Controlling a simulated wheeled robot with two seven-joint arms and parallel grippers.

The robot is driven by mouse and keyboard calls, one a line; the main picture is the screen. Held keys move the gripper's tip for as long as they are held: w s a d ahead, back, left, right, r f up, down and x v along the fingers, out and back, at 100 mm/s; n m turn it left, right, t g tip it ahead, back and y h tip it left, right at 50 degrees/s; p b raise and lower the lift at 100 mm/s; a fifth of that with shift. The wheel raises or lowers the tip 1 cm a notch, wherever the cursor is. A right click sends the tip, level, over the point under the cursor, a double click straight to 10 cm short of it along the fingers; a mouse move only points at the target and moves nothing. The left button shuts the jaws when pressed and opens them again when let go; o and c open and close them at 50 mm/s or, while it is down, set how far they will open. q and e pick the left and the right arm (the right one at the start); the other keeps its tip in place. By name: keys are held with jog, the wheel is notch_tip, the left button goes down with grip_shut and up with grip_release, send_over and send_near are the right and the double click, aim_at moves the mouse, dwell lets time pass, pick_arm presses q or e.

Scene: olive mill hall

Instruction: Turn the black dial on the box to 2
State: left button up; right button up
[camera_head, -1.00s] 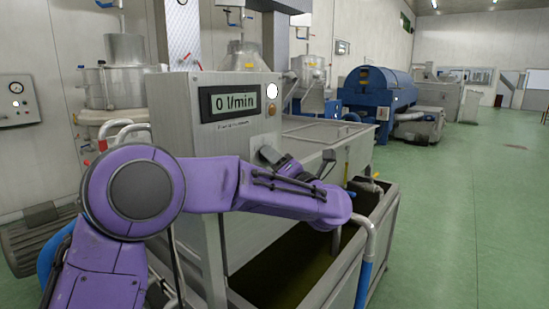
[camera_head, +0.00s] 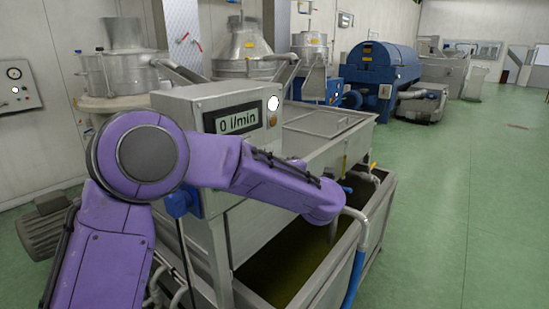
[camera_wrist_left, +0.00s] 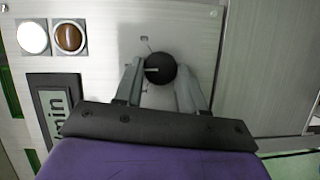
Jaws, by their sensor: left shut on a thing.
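The grey box (camera_head: 212,92) stands left of centre in the head view, and its display (camera_head: 236,119) reads 0 l/min. In the left wrist view the black dial (camera_wrist_left: 163,74) sits on the box's pale front panel (camera_wrist_left: 102,45). A light line on the dial points left in that picture. My left gripper (camera_wrist_left: 160,63) has one finger on each side of the dial and is shut on it. Small marks surround the dial, too small to read. In the head view my purple left arm hides the dial and the gripper. My right gripper is not in view.
Beside the dial, the panel carries a white round light (camera_wrist_left: 33,37) and a brown round one (camera_wrist_left: 69,37). Below the box is an open metal trough (camera_head: 330,285) with dark greenish liquid. A pipe with a blue section (camera_head: 353,280) stands at its edge. Green floor is clear at right.

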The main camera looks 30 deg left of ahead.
pick_arm(q)
jog(key=shift+m+p, duration=0.3)
jog(key=shift+p, duration=0.05)
dwell(0.3)
jog(key=o, duration=1.1)
jog(key=shift+c, duration=0.2)
jog(key=b+v, duration=0.2)
jog(key=v, duration=0.8)
jog(key=shift+d+r, duration=0.15)
jog(key=shift+d, duration=0.1)
